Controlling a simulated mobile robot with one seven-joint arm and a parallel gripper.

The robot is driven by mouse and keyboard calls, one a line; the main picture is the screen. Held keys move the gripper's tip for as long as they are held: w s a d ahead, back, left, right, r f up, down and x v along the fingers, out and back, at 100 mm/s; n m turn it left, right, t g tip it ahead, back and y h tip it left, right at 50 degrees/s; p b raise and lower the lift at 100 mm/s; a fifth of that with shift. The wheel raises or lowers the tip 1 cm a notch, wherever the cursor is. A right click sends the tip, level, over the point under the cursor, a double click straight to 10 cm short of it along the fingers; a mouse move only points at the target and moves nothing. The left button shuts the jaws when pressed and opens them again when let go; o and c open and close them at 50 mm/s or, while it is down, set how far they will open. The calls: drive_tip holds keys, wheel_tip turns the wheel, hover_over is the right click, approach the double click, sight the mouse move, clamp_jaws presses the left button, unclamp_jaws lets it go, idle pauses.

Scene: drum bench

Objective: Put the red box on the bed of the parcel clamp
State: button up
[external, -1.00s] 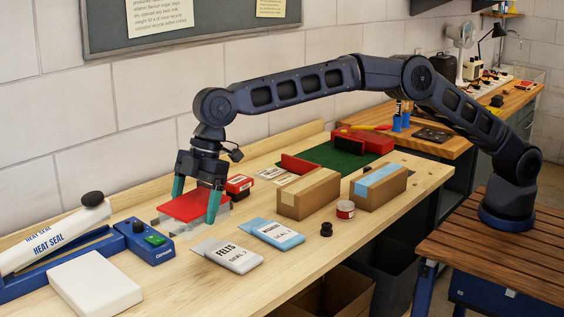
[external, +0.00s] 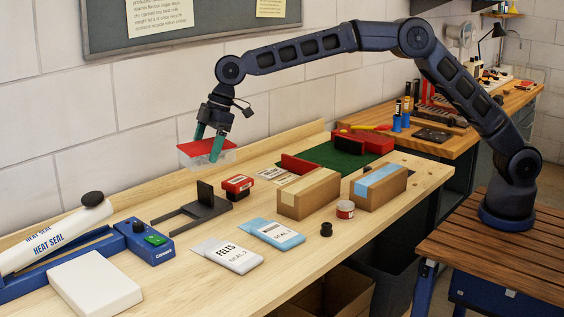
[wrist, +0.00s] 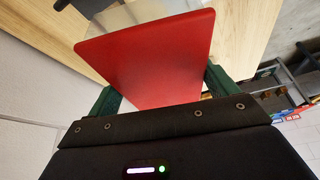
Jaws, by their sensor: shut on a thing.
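My gripper (external: 211,147) is shut on a box with a red lid (external: 191,150) and clear sides, held in the air above the back of the bench at the left. In the wrist view the red lid (wrist: 150,58) fills the space between the green fingers. A green bed (external: 325,158) with a red upright plate (external: 298,165) and a red block (external: 362,141) at its ends, apparently the parcel clamp, lies farther right. Its bed looks bare. A small red and black box (external: 238,184) lies on the bench between them.
A dark grey forked stand (external: 197,214) is empty below the gripper. Two cardboard boxes (external: 308,196) (external: 379,190) stand in front of the green bed. Labelled packets (external: 228,254), a heat sealer (external: 45,250) and a small tin (external: 345,209) also occupy the bench.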

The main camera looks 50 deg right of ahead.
drive_tip(key=w+d+m+t, duration=0.1)
drive_tip(key=w+d+m, duration=0.35)
drive_tip(key=d, duration=1.35)
drive_tip(key=w+d+m+t, duration=0.1)
drive_tip(key=w+d, duration=0.7)
drive_tip(key=d, duration=0.9)
drive_tip(key=s+d+f+m+t+h, duration=0.1)
drive_tip(key=s+d+m, duration=0.2)
drive_tip(key=d, duration=1.2)
drive_tip(key=s+d+f+m+h, duration=0.1)
drive_tip(key=s+d+m+h, duration=0.15)
drive_tip(key=d, duration=1.35)
drive_tip(key=shift+y, duration=0.45)
drive_tip(key=f, duration=1.3)
drive_tip(key=s+f, duration=0.1)
drive_tip(key=f, duration=0.5)
drive_tip(key=shift+a+f, duration=0.1)
drive_tip(key=shift+f, duration=0.05)
drive_tip(key=shift+w+f, duration=0.1)
drive_tip(key=shift+f, duration=0.1)
drive_tip(key=o, duration=1)
drive_tip(key=shift+r, duration=0.1)
